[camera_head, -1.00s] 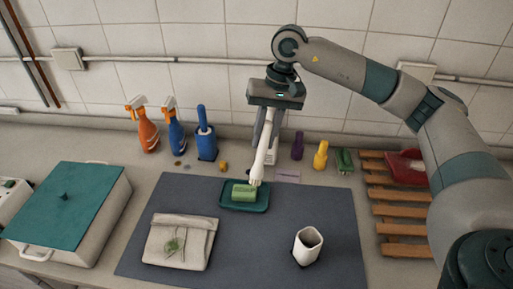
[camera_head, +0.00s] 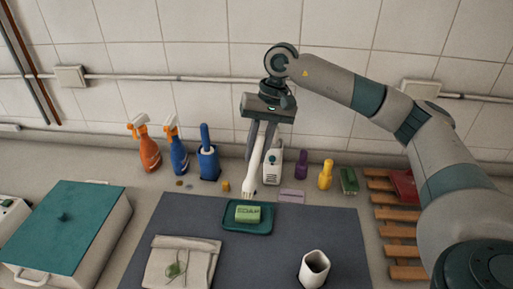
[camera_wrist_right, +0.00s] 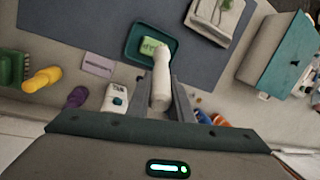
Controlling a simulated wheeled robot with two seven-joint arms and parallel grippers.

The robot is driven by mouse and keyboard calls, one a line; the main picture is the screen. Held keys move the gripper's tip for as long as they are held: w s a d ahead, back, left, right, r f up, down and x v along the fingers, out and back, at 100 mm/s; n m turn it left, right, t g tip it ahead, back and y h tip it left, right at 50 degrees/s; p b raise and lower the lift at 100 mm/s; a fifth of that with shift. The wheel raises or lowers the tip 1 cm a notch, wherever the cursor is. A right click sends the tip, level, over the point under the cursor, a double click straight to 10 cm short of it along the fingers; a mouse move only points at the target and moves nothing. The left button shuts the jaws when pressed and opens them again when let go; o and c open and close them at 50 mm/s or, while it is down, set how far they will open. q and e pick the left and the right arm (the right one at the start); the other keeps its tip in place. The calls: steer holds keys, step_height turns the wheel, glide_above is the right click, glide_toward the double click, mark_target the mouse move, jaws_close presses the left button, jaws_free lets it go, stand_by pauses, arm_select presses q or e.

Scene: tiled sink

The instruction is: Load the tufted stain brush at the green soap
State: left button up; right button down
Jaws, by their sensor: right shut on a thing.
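The white stain brush (camera_head: 257,165) is held in my right gripper (camera_head: 263,148), handle up and tilted, bristle end down. The green soap (camera_head: 248,214) lies in a teal dish (camera_head: 232,228) on the dark mat. The bristle end is at the soap's back edge in the head view; I cannot tell whether it touches. In the right wrist view, the brush (camera_wrist_right: 161,85) sits between the two fingers, and its head partly covers the soap (camera_wrist_right: 150,46). My left gripper is not in view.
A folded cloth (camera_head: 170,262) with a green sprig and a white cup (camera_head: 314,268) stand on the mat (camera_head: 290,240). Spray bottles (camera_head: 148,152), a blue holder (camera_head: 208,162) and small bottles (camera_head: 325,175) line the back. A teal-lidded box (camera_head: 65,230) is left, a wooden rack (camera_head: 400,228) right.

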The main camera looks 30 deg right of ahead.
mark_target(257, 163)
steer(key=shift+f+b, duration=0.4)
steer(key=shift+f, duration=2.1)
steer(key=shift+f+b, duration=0.7)
steer(key=shift+s+f+b, duration=0.1)
steer(key=shift+f+b, duration=0.05)
steer(key=shift+b, duration=0.35)
stand_by(2.3)
steer(key=shift+r+p, duration=0.3)
steer(key=shift+r, duration=0.7)
steer(key=shift+r+p, duration=0.7)
steer(key=shift+r, duration=1.95)
